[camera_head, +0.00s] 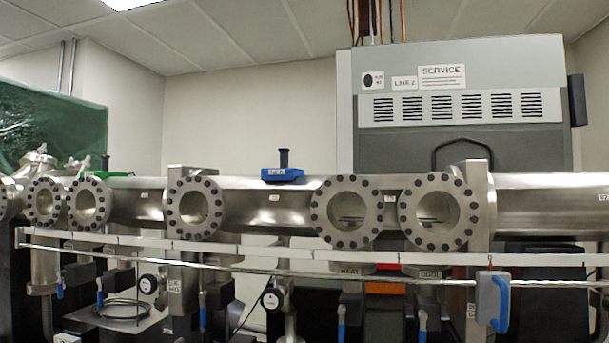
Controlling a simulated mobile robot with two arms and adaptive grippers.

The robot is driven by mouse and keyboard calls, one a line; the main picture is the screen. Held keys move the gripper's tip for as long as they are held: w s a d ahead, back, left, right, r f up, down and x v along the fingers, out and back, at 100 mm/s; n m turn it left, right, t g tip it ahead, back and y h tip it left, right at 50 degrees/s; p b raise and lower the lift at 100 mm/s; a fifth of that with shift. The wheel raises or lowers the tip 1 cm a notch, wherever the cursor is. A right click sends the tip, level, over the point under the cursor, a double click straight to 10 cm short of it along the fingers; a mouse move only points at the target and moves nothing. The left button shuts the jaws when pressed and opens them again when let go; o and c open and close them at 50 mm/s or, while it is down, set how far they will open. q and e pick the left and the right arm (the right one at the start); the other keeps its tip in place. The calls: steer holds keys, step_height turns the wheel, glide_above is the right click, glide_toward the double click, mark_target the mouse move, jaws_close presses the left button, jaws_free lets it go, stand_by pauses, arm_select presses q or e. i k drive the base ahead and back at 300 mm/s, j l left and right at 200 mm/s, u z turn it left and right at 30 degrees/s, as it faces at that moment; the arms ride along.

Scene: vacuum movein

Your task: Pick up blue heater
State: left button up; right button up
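A blue block with a black upright post (283,174), which looks like the blue heater, sits on top of the long steel tube (265,207), near the middle of the head view. A small white label is on its front face. Neither of my grippers is in view, and nothing is seen holding the block.
Round bolted flanges (347,211) line the tube's front. A metal rail (270,271) runs below, with a grey box with a blue handle (493,300) at right. A green piece (112,174) is on the tube at left. A large grey cabinet (455,100) stands behind.

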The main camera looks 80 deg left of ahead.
mark_target(284, 173)
steer(key=u, duration=2.8)
